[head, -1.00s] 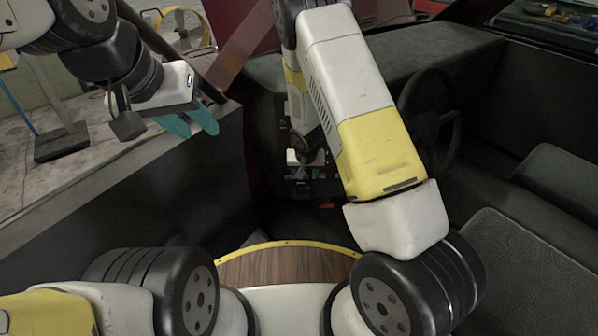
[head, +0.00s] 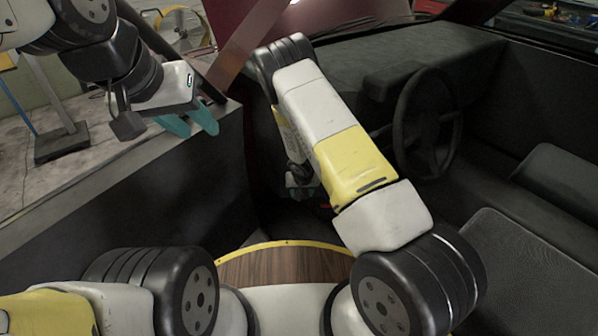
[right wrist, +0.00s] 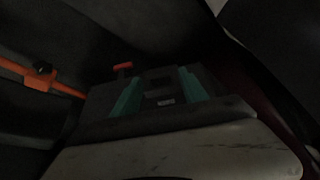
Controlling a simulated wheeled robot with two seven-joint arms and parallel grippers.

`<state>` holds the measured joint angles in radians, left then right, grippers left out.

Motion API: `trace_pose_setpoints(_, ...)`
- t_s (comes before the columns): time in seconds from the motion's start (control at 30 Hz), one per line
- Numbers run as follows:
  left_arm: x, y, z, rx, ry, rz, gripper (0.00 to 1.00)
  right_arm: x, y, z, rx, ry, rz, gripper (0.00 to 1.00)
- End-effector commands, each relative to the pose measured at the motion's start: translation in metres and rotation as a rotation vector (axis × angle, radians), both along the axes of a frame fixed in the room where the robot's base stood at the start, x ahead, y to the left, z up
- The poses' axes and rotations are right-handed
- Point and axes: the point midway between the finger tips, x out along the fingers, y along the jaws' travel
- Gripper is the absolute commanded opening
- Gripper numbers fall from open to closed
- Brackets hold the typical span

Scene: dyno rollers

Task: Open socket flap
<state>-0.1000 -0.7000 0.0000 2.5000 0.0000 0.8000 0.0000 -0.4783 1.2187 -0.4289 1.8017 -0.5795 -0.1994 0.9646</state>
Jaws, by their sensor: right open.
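In the right wrist view a dark block with small recessed parts and a pale label (right wrist: 160,86) lies between my right gripper's teal fingers. It may be the socket; the picture is too dark to make out a flap or its state. My right gripper (right wrist: 160,92) is open, its fingers on either side of that block; I cannot tell whether they touch it. My left gripper (head: 190,122) is open and empty above the sill at left.
A small red part (right wrist: 123,67) and an orange strip (right wrist: 40,78) show in the right wrist view. The steering wheel (head: 426,122) and dashboard (head: 415,60) are right of my right arm. Seats (head: 530,265) fill the lower right. The door sill (head: 130,160) runs along the left.

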Motion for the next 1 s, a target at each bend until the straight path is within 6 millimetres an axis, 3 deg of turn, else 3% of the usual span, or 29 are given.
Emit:
trace_pose_setpoints(0.13,0.0,0.0,0.0,0.0,0.0,0.0,0.36,0.0,0.0,0.0,0.0,0.0,0.0,0.49)
trace_pose_setpoints(0.4,0.0,0.0,0.0,0.0,0.0,0.0,0.36,0.0,0.0,0.0,0.0,0.0,0.0,0.0)
trace_pose_setpoints(0.77,0.0,0.0,0.0,0.0,0.0,0.0,0.36,-0.005,0.001,-0.002,-0.004,-0.043,0.001,0.0)
trace_pose_setpoints(1.0,0.0,0.0,0.0,0.0,0.0,0.0,0.36,-0.015,0.0,-0.009,-0.008,-0.172,0.003,0.0)
